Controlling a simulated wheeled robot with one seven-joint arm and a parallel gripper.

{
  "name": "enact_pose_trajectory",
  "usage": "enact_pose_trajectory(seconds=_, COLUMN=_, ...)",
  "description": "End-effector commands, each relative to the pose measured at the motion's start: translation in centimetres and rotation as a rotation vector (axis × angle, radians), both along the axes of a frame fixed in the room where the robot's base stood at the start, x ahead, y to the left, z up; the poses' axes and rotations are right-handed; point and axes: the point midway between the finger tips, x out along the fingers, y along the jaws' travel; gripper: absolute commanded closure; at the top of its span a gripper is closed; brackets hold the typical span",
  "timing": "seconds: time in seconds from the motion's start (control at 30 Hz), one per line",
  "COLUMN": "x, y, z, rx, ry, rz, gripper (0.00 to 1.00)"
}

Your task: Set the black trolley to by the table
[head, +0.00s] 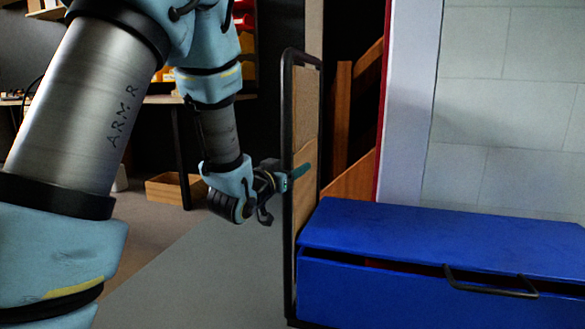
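The black trolley (288,240) stands upright in the middle of the head view, seen nearly edge-on. It has a tall, rounded black tube frame around a brown panel. Its foot is partly cut off by the bottom edge of the picture. My gripper (285,185) is at the near upright of this frame, about halfway up. A teal finger crosses in front of the tube, and a dark hooked part hangs below and left of it. I cannot tell whether the fingers close on the tube. A table (160,99) stands at the back left, partly hidden by my arm.
A blue chest (430,235) with a black handle sits close on the trolley's right. A wooden crate (172,190) lies on the floor near the table. A wooden stair-like structure (345,130) and a pale block wall are behind. Grey floor left of the trolley is clear.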

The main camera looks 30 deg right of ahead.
Motion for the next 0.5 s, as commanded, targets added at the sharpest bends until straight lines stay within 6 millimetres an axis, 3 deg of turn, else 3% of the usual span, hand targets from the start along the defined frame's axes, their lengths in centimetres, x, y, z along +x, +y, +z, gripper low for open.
enact_pose_trajectory(seconds=0.07, x=-0.01, y=0.01, z=0.01, rx=0.0, ry=0.0, rz=0.0, gripper=0.47)
enact_pose_trajectory(seconds=0.5, x=-0.02, y=0.02, z=0.03, rx=-0.001, ry=-0.001, rz=0.0, gripper=0.97)
